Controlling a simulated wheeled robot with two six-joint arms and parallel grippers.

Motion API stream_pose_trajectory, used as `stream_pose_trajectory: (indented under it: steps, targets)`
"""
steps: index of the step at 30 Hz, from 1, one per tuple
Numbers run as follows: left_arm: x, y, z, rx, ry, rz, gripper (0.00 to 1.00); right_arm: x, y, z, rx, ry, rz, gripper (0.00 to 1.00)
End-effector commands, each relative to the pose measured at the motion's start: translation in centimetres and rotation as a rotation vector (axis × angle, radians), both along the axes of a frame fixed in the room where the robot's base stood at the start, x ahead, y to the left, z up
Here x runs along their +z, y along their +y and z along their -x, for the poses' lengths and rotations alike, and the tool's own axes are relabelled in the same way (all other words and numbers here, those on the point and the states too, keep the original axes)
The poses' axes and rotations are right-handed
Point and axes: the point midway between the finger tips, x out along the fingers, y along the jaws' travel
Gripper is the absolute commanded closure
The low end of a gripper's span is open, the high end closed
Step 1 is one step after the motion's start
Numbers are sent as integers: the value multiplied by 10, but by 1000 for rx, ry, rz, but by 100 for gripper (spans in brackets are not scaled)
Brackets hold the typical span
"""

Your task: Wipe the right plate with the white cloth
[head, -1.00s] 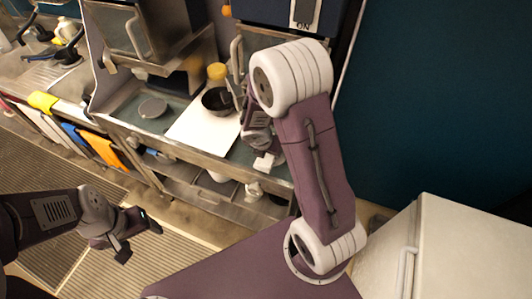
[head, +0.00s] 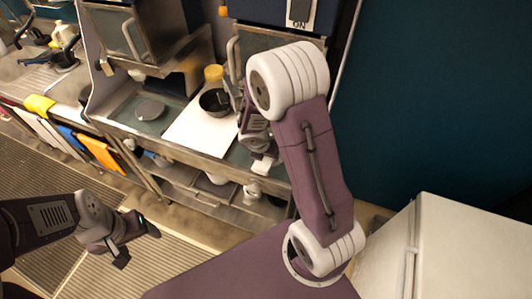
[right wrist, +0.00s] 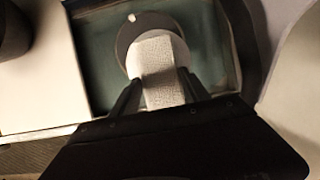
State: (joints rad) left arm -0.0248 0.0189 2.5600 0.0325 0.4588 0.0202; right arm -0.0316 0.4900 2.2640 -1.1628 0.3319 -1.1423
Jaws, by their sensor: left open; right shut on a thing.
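My right gripper (right wrist: 158,92) is shut on the white cloth (right wrist: 162,62). In the right wrist view the cloth lies over part of a round grey plate (right wrist: 126,38), the right plate, on the greenish counter surface. I cannot tell how firmly it touches. In the head view the cloth (head: 262,166) shows below my right gripper near the counter's front edge, and my right arm hides that plate. Another round grey plate (head: 150,109) lies on the counter farther left. My left gripper (head: 135,242) is open and empty over the floor, away from the counter.
A white board (head: 195,131) lies between the plates, with a black bowl (head: 214,102) and a yellow-topped container (head: 213,75) at its back. A metal appliance (head: 150,35) stands behind the left plate. A white cabinet (head: 465,250) is at the right.

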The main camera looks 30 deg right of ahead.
Motion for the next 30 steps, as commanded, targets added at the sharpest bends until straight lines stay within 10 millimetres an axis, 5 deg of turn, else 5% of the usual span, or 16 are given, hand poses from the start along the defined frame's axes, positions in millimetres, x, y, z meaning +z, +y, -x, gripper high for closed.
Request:
stream_pose_trajectory:
  steps: [17,30]
  targets:
    - [-5,0,0,0,0,0,29,-6,0,0,0,0,0,92]
    - [9,0,0,0,0,0,29,-4,-22,-18,-2,1,-1,92]
